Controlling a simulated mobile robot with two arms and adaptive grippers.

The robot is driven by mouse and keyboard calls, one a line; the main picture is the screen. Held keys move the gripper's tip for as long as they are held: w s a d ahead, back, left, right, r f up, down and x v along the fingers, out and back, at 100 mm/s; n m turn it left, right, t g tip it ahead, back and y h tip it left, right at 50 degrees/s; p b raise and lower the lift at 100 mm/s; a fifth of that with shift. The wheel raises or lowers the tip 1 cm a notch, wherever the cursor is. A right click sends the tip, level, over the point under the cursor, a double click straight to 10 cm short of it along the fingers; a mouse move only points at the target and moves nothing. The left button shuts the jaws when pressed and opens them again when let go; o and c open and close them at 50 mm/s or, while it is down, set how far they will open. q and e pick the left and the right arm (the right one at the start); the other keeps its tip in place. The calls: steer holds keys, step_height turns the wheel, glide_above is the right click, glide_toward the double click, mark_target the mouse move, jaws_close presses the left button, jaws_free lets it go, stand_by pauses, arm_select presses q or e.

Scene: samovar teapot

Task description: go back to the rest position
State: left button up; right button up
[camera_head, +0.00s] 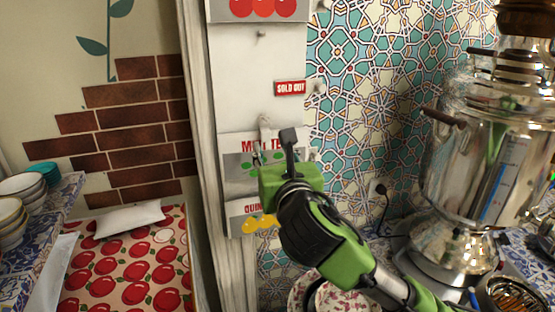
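My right gripper (288,145), green and black, is raised in the middle of the head view, with its arm coming up from the lower right. A dark finger points up in front of the white sign board; the fingers overlap from this angle, so I cannot tell whether they are open or shut. No held object shows at the fingers. My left gripper is not in view. A shiny silver samovar (470,185) with wooden handles stands at the right, apart from the gripper.
The white board carries a red "SOLD OUT" sign (290,88) and a mint tea card (237,180) partly behind my gripper. Floral plates (335,298) lie below my arm. Bowls (20,188) stand on a tiled shelf at left, near a cherry-patterned cloth (130,260).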

steer(key=s+d+f+m+g+h, duration=0.1)
steer(key=s+d+f+m+g, duration=0.15)
steer(key=s+f+m, duration=0.5)
steer(key=s+d+f+m+g, duration=0.2)
steer(key=d+f+m, duration=0.25)
steer(key=f, duration=0.55)
steer(key=s+d+f+m+g+h, duration=0.1)
steer(key=s+d+f+m+g, duration=0.2)
steer(key=s+f+m, duration=0.35)
steer(key=s+d+f+m+g+h, duration=0.1)
steer(key=s+d+f+m+g, duration=0.3)
steer(key=s+f+m, duration=0.6)
steer(key=s+d+f+m+g, duration=0.3)
steer(key=s+d+f+m, duration=0.4)
steer(key=s+f, duration=0.4)
step_height(320, 180, down, 25)
steer(key=s+a, duration=0.1)
steer(key=s, duration=0.1)
steer(key=s+d+f+g, duration=0.2)
steer(key=s+d+f, duration=0.1)
steer(key=s+f, duration=1.3)
steer(key=shift+s, duration=0.75)
